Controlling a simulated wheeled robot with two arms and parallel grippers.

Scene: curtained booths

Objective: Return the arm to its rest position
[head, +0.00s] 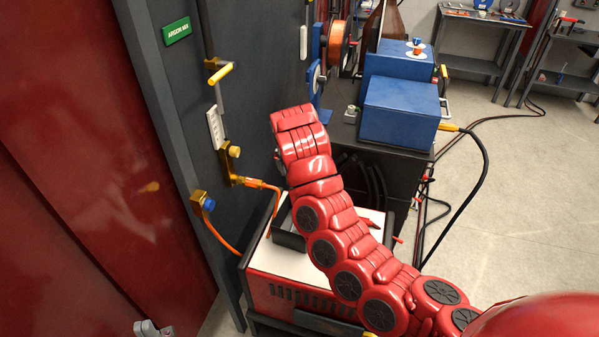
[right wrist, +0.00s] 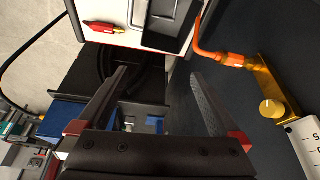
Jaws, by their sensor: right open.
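My right arm (head: 345,240) reaches from the lower right of the head view up to the grey panel. Its gripper is mostly hidden behind its red links there. In the right wrist view my right gripper (right wrist: 160,76) has its two dark fingers spread wide, with nothing between them. An orange hose with its plug (head: 262,185) joins a brass fitting (head: 228,168) on the panel, left of the gripper. The hose plug also shows in the right wrist view (right wrist: 232,59), apart from the fingers.
A red and white machine (head: 290,291) with a dark tray (head: 287,238) on top stands below my right arm. Blue boxes (head: 400,108) stand on a dark cabinet beyond. Open floor (head: 510,200) lies at right, with black cables.

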